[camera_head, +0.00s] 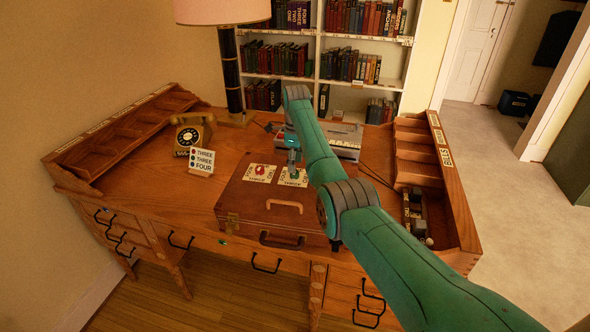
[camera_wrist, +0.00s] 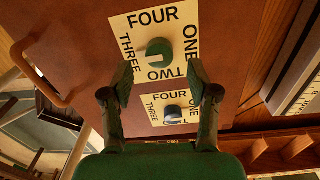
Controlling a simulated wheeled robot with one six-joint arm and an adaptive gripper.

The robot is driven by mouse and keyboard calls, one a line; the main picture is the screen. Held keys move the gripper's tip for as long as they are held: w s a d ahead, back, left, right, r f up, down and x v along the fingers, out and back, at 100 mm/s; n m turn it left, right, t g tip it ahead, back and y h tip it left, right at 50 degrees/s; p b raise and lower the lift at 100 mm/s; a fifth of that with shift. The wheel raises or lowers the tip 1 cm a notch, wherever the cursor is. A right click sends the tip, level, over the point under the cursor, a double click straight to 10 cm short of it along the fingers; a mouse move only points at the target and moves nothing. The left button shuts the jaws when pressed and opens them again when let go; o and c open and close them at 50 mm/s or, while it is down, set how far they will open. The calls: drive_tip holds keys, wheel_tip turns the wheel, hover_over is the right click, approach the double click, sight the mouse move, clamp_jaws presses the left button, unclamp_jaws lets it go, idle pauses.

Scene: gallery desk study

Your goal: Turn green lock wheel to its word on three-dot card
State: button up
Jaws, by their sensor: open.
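The green lock wheel (camera_wrist: 159,52) sits on a word plate (camera_wrist: 128,24) on a brown case (camera_head: 240,196). In the wrist view the plate reads FOUR at top, ONE right, TWO bottom, THREE left; I cannot tell which word the wheel marks. My gripper (camera_wrist: 160,80) is open and empty, its fingertips on either side just below the wheel in the wrist view. The head view shows my gripper (camera_head: 293,160) over the case. The three-dot card (camera_head: 203,161) stands on the desk, reading THREE, THREE, FOUR from top; its top dot looks red, the others are too small to tell.
A red wheel (camera_head: 260,169) is left of the green one in the head view. A dark wheel (camera_wrist: 173,112) shows in the wrist view. The case has a tan handle (camera_head: 285,204). A telephone (camera_head: 192,132) and a lamp (camera_head: 231,75) stand on the desk (camera_head: 150,195).

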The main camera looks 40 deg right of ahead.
wheel_tip(320, 180, up, 9)
drive_tip(key=shift+f, duration=0.2)
drive_tip(key=shift+f, duration=0.1)
idle(0.5)
